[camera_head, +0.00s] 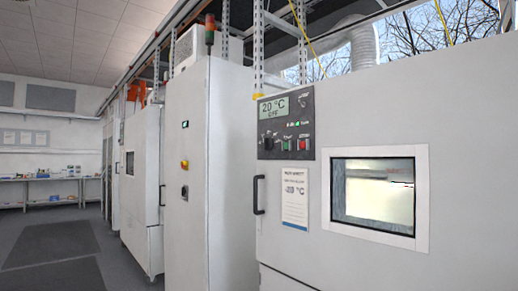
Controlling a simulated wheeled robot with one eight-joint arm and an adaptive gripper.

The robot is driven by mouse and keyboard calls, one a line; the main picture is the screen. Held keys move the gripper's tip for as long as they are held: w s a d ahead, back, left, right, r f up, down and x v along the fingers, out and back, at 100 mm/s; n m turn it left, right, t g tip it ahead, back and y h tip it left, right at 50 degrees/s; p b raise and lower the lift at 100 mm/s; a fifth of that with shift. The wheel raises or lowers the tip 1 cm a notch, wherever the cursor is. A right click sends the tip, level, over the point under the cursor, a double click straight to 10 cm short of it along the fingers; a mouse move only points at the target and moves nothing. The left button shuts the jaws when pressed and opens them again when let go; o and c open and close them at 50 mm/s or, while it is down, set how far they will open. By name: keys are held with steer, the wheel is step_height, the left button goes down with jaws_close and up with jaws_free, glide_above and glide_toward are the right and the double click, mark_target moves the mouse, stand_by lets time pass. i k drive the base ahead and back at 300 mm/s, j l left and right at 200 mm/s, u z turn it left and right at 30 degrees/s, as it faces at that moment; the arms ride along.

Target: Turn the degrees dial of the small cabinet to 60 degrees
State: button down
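A light grey cabinet (470,180) fills the right side, with a window in its door. A dark control panel (287,152) sits at its upper left corner. Its display (275,107) reads about "20 °C OFF". A small black knob (268,142) is at the panel's lower left, beside green and red buttons (303,144). Its pointer direction is too small to read. I cannot tell for sure whether this is the small cabinet; another lower cabinet (140,170) with a small window stands further left. My gripper is not in view.
A door handle (259,195) sticks out below the panel, beside a paper label (295,196). Open floor (70,240) lies at the left, with a shelf (40,180) along the far wall.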

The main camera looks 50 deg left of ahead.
mark_target(268, 142)
steer(key=u, duration=1.6)
